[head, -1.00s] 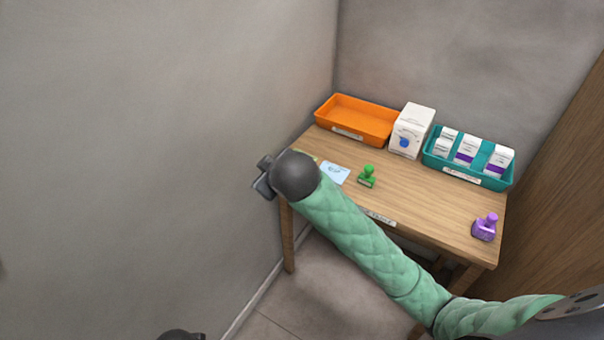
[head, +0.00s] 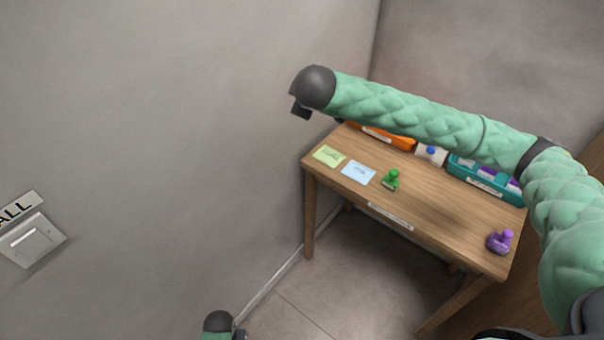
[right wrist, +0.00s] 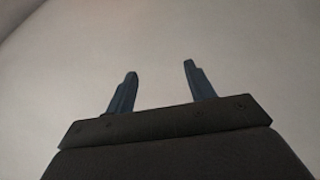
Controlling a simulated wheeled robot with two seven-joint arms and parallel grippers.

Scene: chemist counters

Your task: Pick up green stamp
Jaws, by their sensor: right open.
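The green stamp (head: 391,181) stands upright on the wooden table (head: 440,205), right of a blue note, in the head view. My right arm reaches across above the table's back. My right gripper (head: 301,109) is in front of the wall, up and left of the stamp and well apart from it. In the right wrist view my right gripper (right wrist: 160,72) has its two fingers spread with nothing between them, only plain wall behind. My left gripper (head: 240,334) barely shows at the bottom edge, low and left of the table; its fingers cannot be made out.
A blue note (head: 358,173) and a green note (head: 329,156) lie left of the stamp. A purple stamp (head: 500,242) stands at the right. An orange tray (head: 390,138), a white box (head: 431,154) and a teal tray (head: 480,180) are partly hidden behind my arm.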

